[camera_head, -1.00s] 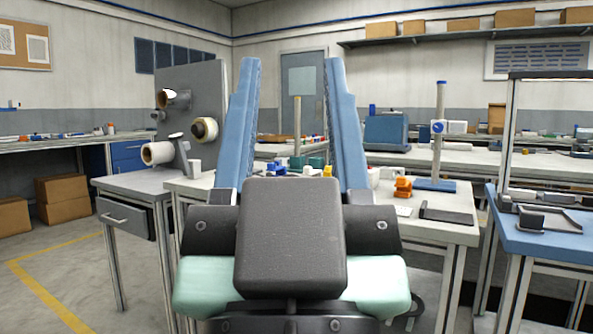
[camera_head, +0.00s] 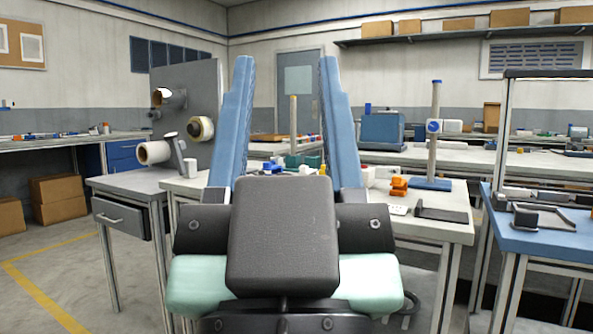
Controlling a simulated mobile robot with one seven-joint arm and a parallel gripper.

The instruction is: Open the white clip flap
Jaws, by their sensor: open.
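My gripper (camera_head: 286,62) fills the middle of the head view, its two blue fingers upright, wide apart and empty. An upright grey panel (camera_head: 212,82) stands on a table to the left of the fingers. It bears a cream film reel (camera_head: 200,129) and a white reel (camera_head: 153,152) lower down. A small white piece (camera_head: 163,93) shows on a dark fitting near the panel's top left; I cannot tell whether it is the clip flap. My gripper appears in front of the panel's right side and apart from the reels.
The grey table (camera_head: 150,183) with a drawer stands at the left. Small parts, an orange block (camera_head: 398,187) and a dark tray (camera_head: 441,215) lie on the middle table. A blue-topped table (camera_head: 545,243) stands at the right. Floor at the lower left is clear.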

